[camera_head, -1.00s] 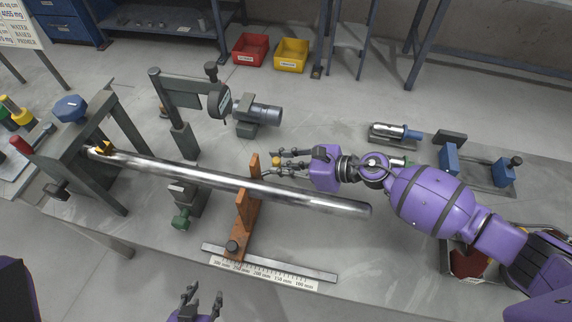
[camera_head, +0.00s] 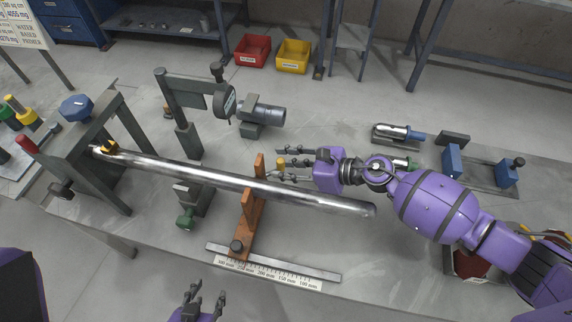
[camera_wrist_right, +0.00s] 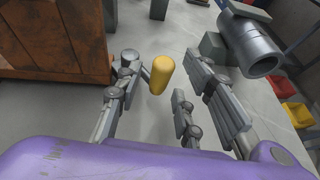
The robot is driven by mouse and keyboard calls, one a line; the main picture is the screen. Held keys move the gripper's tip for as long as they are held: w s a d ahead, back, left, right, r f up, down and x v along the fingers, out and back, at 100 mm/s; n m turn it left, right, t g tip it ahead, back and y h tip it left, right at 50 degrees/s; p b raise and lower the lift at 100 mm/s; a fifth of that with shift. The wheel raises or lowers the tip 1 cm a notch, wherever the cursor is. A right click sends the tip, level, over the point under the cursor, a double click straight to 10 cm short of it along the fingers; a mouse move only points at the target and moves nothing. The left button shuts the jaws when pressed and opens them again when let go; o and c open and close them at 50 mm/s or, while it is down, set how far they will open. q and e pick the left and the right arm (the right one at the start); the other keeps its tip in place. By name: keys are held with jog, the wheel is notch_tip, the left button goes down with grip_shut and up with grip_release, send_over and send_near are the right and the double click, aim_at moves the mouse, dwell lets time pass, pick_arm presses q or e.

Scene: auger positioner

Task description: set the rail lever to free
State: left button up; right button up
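The rail lever shows as a yellow handle (camera_wrist_right: 161,76) on a grey stem in the right wrist view. In the head view it is a small yellow spot (camera_head: 281,163) just right of the brown upright support (camera_head: 248,218). My right gripper (camera_wrist_right: 167,98) is open, with fingers on both sides of the handle and a visible gap to it. The same gripper (camera_head: 279,164) shows in the head view behind the shiny steel tube (camera_head: 310,199). My left gripper (camera_head: 205,297) is open and empty at the bottom edge, away from the lever. The lever's base is hidden.
The long tube rests across the brown support and runs left to a grey frame (camera_head: 110,170). A dial gauge stand (camera_head: 190,142) and a grey cylinder (camera_head: 267,115) stand behind it. A ruler bar (camera_head: 290,268) lies in front.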

jog(key=v, duration=1.2)
jog(key=shift+s, duration=0.1)
